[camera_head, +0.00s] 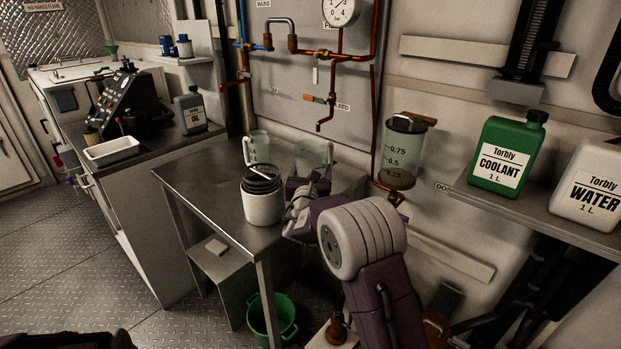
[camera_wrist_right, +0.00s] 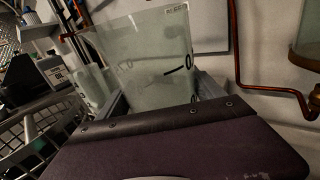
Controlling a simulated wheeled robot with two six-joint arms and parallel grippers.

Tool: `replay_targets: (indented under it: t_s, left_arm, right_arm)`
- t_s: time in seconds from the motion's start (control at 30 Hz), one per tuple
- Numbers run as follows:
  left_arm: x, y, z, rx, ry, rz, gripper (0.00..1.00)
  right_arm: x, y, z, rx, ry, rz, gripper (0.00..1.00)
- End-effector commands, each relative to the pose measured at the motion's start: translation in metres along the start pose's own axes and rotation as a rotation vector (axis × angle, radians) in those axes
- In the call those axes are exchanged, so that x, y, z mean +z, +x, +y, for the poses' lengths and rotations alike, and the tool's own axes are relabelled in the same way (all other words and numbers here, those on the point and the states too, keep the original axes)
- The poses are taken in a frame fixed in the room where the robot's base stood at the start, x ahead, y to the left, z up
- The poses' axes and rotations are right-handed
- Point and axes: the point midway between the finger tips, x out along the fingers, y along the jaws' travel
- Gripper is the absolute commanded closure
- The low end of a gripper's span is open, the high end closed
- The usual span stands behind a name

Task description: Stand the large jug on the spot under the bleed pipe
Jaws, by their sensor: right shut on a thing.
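The large jug (camera_head: 314,156) is clear and upright at the back right of the metal table (camera_head: 205,185). It fills the upper middle of the right wrist view (camera_wrist_right: 150,58). My right gripper (camera_head: 309,184) is shut on the large jug, one finger on each side in the wrist view. The bleed pipe (camera_head: 325,122) is copper, with its open end above the jug in the head view. The gripper hides the jug's base, so I cannot tell whether it touches the table. My left gripper is not in view.
A smaller clear jug (camera_head: 256,148) stands left of the large one. A white tub (camera_head: 262,207) with a wire basket stands in front. A sight glass (camera_head: 401,160) hangs on the wall to the right. The table's left part is clear. A green bucket (camera_head: 271,322) stands below.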

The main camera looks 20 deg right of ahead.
Motion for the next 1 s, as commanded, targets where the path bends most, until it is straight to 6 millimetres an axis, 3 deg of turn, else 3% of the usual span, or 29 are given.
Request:
replay_targets:
  t_s: [0.4, 1.0]
  left_arm:
    - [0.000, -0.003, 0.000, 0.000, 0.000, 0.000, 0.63]
    - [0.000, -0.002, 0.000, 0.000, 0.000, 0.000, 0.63]
  right_arm:
    - [0.001, 0.045, 0.000, -0.001, 0.000, -0.001, 0.68]
    - [-0.001, 0.052, 0.001, 0.000, 0.000, -0.001, 0.68]
